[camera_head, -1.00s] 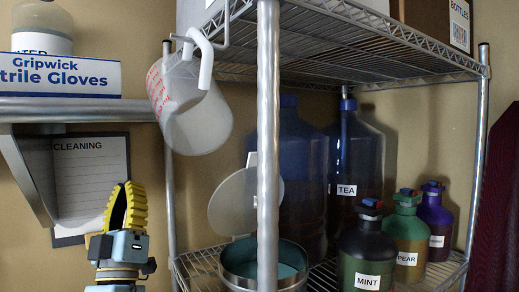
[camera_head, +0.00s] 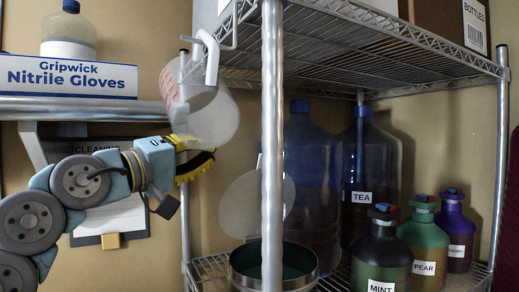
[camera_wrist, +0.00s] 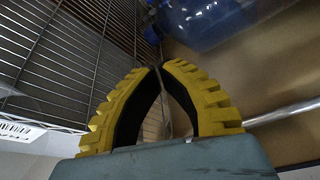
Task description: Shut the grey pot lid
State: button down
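The grey pot (camera_head: 243,277) stands on the lower wire shelf in the head view, partly behind the front post. Its round grey lid (camera_head: 238,207) stands raised, near upright, at the pot's back left, and the pot's mouth is open. The post covers part of the lid. My gripper (camera_head: 212,154), with yellow ribbed fingers, is above and left of the lid, apart from it, below the hanging jug. In the wrist view the fingertips (camera_wrist: 161,67) come together with nothing clearly held between them. I cannot make out the lid in the wrist view.
A clear jug (camera_head: 212,115) hangs from the upper shelf (camera_head: 360,70), close above my gripper. The front post (camera_head: 272,150) stands before the pot.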

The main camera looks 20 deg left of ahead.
jog(key=s+r, duration=0.1)
jog(key=s, duration=0.1)
jog(key=p, duration=0.4)
send_over(254, 173)
jog(key=shift+w+a+r+g, duration=0.1)
jog(key=shift+w+a+g, duration=0.15)
jog(key=shift+w, duration=0.2)
dwell(0.5)
dwell(0.4)
